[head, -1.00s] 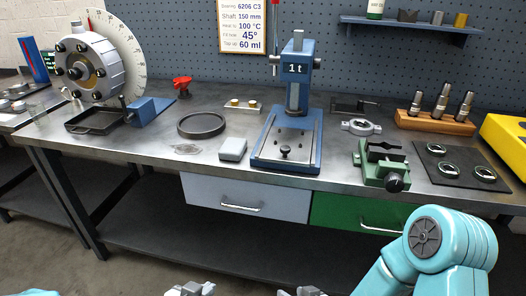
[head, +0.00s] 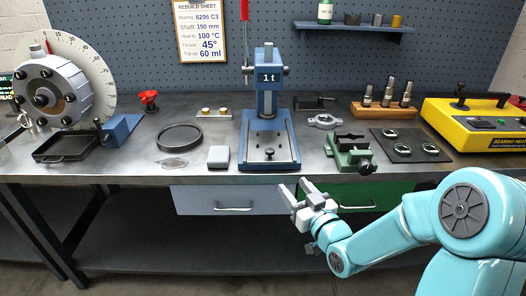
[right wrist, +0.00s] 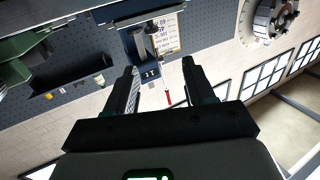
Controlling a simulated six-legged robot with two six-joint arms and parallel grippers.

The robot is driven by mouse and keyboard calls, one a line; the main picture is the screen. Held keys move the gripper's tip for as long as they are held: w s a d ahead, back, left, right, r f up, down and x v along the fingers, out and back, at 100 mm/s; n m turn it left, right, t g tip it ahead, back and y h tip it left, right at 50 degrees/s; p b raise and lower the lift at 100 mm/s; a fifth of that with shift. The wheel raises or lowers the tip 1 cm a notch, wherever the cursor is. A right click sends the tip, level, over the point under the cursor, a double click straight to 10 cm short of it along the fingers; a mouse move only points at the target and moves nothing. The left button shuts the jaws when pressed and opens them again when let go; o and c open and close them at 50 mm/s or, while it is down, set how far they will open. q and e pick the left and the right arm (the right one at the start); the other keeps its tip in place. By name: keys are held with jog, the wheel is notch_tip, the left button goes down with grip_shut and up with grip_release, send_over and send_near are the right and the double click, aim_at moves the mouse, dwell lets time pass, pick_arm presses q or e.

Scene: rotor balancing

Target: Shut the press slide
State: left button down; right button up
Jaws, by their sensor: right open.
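The blue press (head: 267,85), marked "1 t", stands on the bench at the middle of the head view. Its slide is a grey plate (head: 282,142) on the blue base, with a dark knob (head: 269,153) near the front edge. Whether the slide is out or in is hard to tell. My right gripper (head: 294,187) is open and empty, in front of the bench edge, below and slightly right of the press base, touching nothing. In the right wrist view the open fingers (right wrist: 158,82) show with the press (right wrist: 143,45) beyond them, upside down. My left gripper is out of view.
A grey drawer (head: 228,200) and a green drawer (head: 370,196) sit under the bench top. Room in front is clear.

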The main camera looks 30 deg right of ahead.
aim_at(272, 152)
pick_arm(q)
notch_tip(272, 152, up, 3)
jog(key=p, duration=0.3)
pick_arm(e)
jog(key=w+d, duration=0.1)
jog(key=w, duration=0.4)
jog(key=w+d, duration=0.1)
jog(key=w, duration=0.4)
jog(key=w+d, duration=0.2)
jog(key=w, duration=0.3)
jog(key=shift+w, duration=0.4)
